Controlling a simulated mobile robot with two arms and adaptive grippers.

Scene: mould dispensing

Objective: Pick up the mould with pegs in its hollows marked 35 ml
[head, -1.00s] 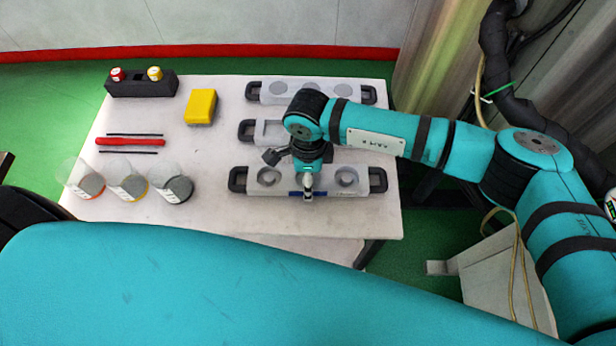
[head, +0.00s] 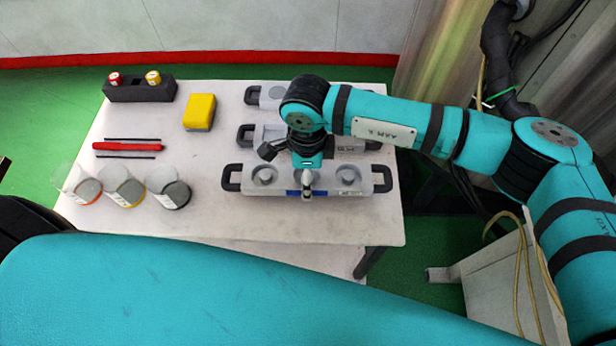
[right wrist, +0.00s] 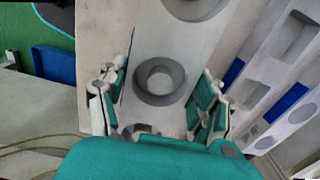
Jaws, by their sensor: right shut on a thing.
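The grey mould (head: 328,182) with round hollows and a peg standing in each is the nearest of the moulds in the head view. It has a black handle at each end and a blue strip at its middle. My right gripper (head: 307,190) is shut on its middle from above. In the right wrist view the fingers of my right gripper (right wrist: 160,88) lie along both sides of the mould (right wrist: 158,48), with a ring-shaped hollow between them. The mould looks raised a little above the table. I cannot read its marking. My left gripper is not in view.
On the white table (head: 225,222) a mould with square hollows (head: 250,132) and a far mould (head: 262,94) lie behind, partly hidden by my arm. Several cups (head: 122,187), a red pen (head: 128,146), a yellow sponge (head: 200,110) and a black rack (head: 140,92) stand left.

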